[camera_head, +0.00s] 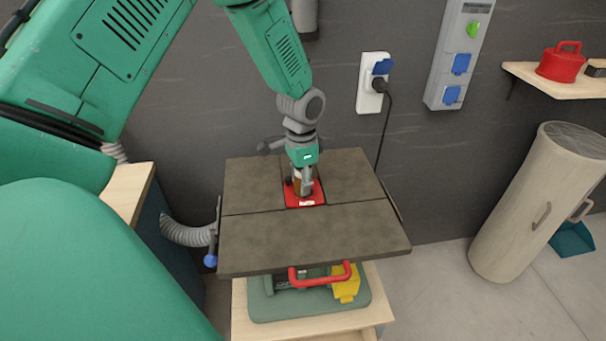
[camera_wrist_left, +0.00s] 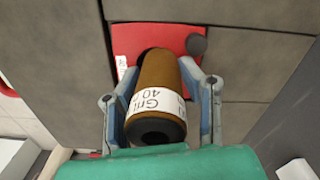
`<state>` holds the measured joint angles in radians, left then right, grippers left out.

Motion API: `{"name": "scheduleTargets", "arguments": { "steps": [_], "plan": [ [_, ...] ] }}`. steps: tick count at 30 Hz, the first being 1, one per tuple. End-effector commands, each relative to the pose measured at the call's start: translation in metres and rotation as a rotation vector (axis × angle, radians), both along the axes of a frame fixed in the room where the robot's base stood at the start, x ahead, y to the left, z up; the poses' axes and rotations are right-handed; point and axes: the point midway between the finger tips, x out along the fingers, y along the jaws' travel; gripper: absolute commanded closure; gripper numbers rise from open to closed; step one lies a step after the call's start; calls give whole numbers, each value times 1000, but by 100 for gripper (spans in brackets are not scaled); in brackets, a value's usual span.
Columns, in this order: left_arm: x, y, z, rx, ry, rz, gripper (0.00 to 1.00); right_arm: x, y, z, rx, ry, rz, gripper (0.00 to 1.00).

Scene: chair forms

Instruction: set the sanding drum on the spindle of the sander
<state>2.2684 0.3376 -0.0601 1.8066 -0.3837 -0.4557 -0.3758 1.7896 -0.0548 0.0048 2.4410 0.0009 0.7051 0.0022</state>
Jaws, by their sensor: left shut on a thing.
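The sanding drum (camera_wrist_left: 157,84) is a brown cylinder with a white "Grit 40" label, seen from its near end in the left wrist view. My left gripper (camera_head: 301,188) is shut on it, with a finger on each side. The drum stands over the red insert (camera_head: 318,192) in the middle of the sander's table (camera_head: 310,240). The red insert (camera_wrist_left: 126,45) has a dark round opening by the drum's far end. The spindle is hidden, so I cannot tell whether the drum is around it. My right gripper is not in view.
A red handle (camera_head: 320,278) and a yellow part (camera_head: 346,285) sit below the table's front edge. A grey hose (camera_head: 186,234) runs at the left. A socket (camera_head: 373,82) with a black cable is on the wall behind. A pale cylinder (camera_head: 535,205) leans at the right.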

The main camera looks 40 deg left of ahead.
Motion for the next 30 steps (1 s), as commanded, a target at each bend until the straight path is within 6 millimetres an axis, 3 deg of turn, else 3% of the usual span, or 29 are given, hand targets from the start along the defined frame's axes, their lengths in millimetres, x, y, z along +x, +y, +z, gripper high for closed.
{"name": "scheduleTargets", "arguments": {
  "steps": [16,17,18,30],
  "plan": [
    [2,6,-2,0,-7,1,100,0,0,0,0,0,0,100],
    [2,6,-1,0,-7,1,59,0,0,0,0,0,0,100],
    [2,6,-1,1,-6,1,45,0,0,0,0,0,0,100],
    [1,2,0,-2,-5,-1,42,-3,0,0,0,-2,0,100]
  ]
}}
